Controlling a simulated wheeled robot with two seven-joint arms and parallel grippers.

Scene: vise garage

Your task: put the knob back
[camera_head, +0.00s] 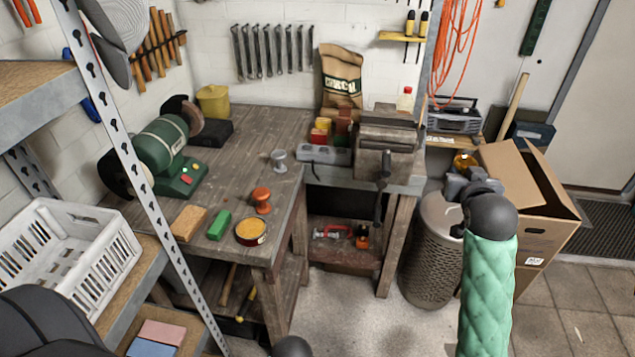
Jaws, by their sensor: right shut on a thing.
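My right gripper (460,175) is at the right, in front of the bin and the cardboard box. It is shut on a small amber, rounded thing (464,160), which looks like a knob; my gripper hides its lower part. An orange knob-shaped piece (262,198) stands upright on the wooden workbench (240,180), and a grey one (279,158) stands behind it. The vise (386,140) is at the back bench's right end, left of my right gripper and apart from it. My left gripper is not in view.
A perforated metal bin (428,255) and an open cardboard box (535,200) stand close to my right arm. A green bench grinder (165,150), a green block (219,225) and a round tin (251,230) are on the workbench. Shelving with a white crate (65,255) blocks the left.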

